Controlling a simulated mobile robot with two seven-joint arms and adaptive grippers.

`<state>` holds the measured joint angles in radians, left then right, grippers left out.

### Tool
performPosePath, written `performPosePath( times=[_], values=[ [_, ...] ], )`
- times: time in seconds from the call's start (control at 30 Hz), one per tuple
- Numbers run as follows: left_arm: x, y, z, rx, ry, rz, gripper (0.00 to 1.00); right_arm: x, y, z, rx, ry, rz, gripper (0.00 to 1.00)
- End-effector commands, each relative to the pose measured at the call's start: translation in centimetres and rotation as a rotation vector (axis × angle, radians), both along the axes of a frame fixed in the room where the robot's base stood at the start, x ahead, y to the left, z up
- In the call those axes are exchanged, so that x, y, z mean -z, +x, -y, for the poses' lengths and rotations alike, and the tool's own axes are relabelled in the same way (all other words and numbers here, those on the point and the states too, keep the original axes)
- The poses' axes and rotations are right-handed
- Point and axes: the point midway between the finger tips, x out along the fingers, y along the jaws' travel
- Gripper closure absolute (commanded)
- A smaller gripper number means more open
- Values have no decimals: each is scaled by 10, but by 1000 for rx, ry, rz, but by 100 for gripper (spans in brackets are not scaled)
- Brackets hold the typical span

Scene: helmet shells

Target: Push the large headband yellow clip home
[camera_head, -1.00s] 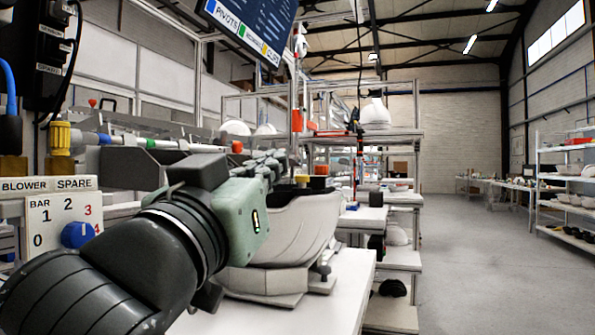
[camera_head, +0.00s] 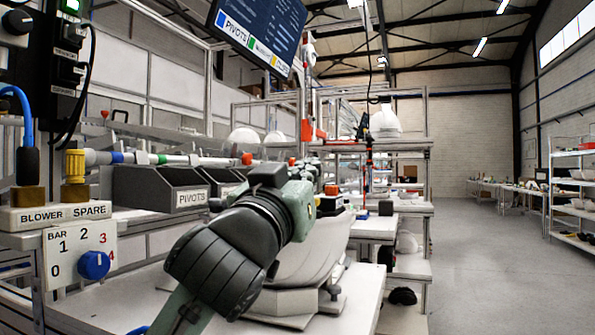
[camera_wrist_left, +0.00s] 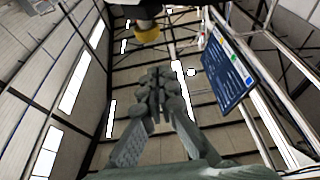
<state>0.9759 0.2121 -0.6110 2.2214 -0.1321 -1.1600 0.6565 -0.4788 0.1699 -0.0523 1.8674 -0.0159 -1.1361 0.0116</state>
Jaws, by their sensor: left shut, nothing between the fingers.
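A white helmet shell (camera_head: 318,247) sits on a white block stand on the bench in the head view. My left arm hides its left part. My left gripper (camera_wrist_left: 158,80) is shut and empty, pointing upward in the left wrist view. In the head view its fingers are mostly hidden behind my wrist, near the shell's upper rim. A dark part with a yellow end (camera_wrist_left: 147,33) shows above the fingertips in the wrist view, apart from them. I cannot tell whether it is the headband clip. The headband is not clearly visible. My right gripper is not in view.
A dark bin marked PIVOTS (camera_head: 178,190) stands behind my left arm. A regulator panel (camera_head: 80,255) with a blue knob is at the left. A screen (camera_head: 258,35) hangs above. The white bench top (camera_head: 362,285) is clear at the front right.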

Motion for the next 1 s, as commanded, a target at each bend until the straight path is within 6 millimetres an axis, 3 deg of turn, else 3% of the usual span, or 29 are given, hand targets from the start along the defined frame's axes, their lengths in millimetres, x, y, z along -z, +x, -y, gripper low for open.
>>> performPosePath(
  times=[0.03, 0.2, 0.7, 0.8, 1.0],
  values=[
    [16, 0, 1, 2, 5, -8, 100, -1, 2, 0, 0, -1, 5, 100],
    [31, -1, 0, 2, 3, -5, 100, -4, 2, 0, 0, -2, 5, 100],
    [42, -2, 1, 3, 1, -6, 100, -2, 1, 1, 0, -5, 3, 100],
    [54, -1, 1, 5, 0, -8, 100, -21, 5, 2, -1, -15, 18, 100],
    [62, 0, 1, 2, 4, -12, 100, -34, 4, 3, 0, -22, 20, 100]
  ],
)
